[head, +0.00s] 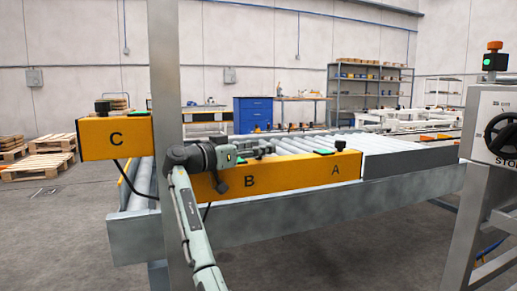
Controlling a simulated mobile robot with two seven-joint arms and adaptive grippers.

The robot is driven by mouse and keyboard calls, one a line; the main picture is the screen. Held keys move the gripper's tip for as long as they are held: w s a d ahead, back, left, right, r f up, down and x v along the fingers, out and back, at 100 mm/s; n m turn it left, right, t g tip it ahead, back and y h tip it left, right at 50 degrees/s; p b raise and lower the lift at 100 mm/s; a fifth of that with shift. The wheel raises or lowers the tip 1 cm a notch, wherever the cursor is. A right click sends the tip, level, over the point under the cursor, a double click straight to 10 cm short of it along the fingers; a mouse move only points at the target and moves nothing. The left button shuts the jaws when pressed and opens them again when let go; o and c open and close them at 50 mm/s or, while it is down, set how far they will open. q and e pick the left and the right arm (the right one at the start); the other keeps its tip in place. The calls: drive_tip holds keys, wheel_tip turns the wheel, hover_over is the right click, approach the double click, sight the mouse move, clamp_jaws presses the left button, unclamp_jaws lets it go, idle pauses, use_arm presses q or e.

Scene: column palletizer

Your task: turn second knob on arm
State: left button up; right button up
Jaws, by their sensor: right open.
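A yellow bar (290,175) carries the black letters B and A, and a separate yellow box (112,140) at the left carries the letter C. Another black knob (102,106) stands on the C box. Around B, my right gripper (268,148) covers the bar's top edge, so a knob there is hidden or cannot be told apart. The gripper is open and points right, just above B. Whether it touches anything is unclear. My left gripper is out of view.
A roller conveyor (390,142) runs behind the bar, with a metal rail (300,212) in front. A control cabinet (495,145) with a black rotary handle stands at the right. The floor in front is clear.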

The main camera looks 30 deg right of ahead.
wheel_tip(320, 180, up, 10)
idle(0.4)
drive_tip(key=shift+f, duration=0.1)
